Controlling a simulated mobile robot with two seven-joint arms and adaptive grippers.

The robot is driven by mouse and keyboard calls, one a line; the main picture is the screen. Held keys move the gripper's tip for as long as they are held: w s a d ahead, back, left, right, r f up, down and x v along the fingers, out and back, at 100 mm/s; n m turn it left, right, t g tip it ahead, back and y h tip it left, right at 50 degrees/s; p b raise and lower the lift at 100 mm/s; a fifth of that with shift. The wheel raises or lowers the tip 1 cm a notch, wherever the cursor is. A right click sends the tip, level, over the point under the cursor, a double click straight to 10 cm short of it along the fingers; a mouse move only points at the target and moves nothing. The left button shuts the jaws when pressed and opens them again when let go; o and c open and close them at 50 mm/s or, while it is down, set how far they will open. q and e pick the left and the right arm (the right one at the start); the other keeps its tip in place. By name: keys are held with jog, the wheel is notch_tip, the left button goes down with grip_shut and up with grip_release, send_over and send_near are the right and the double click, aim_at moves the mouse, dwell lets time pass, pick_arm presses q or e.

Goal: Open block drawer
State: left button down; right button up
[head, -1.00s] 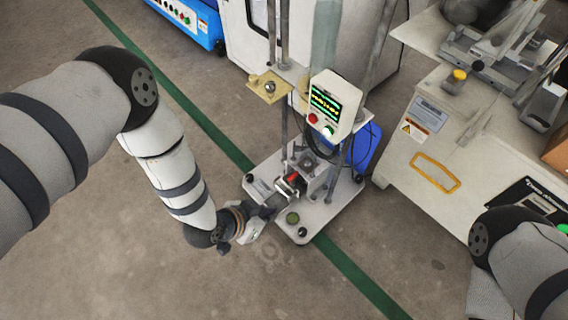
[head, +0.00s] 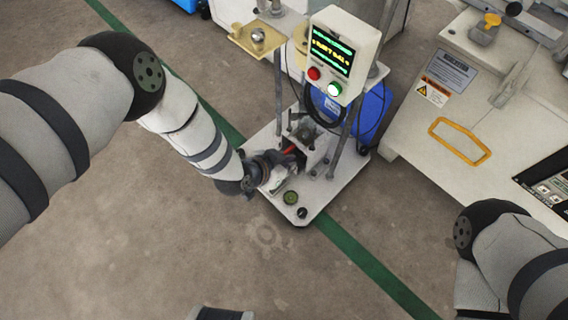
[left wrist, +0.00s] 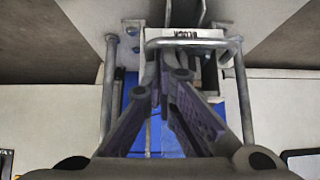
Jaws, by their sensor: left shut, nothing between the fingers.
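The block drawer (left wrist: 215,34) has a white front with an upside-down label that appears to read BLOCK, at the top of the left wrist view. A grey metal bar handle (left wrist: 225,43) crosses just below the label. My left gripper (left wrist: 165,58) is shut and empty, its fingertips close to the handle's left part; I cannot tell whether they touch it. In the head view, my left gripper (head: 284,166) is at the lower part of the test machine (head: 311,166), beside a small red part (head: 289,150). The gripper hides most of the drawer there. My right gripper is out of view.
The machine has upright posts, a control box (head: 340,50) with a lit display, and a white base plate (head: 324,200). A blue object (head: 372,112) stands behind it. A white cabinet (head: 425,115) with a yellow handle is at right.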

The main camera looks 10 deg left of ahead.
pick_arm(q)
jog(key=s+a+p, duration=0.4)
jog(key=s+a, duration=0.2)
jog(key=s, duration=0.3)
jog(key=shift+s+a, duration=0.15)
jog(key=shift+a, duration=0.25)
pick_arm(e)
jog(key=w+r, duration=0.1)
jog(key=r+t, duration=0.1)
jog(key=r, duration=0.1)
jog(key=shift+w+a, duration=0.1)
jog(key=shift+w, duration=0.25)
pick_arm(q)
jog(key=shift+r+p, duration=0.1)
jog(key=shift+p, duration=0.2)
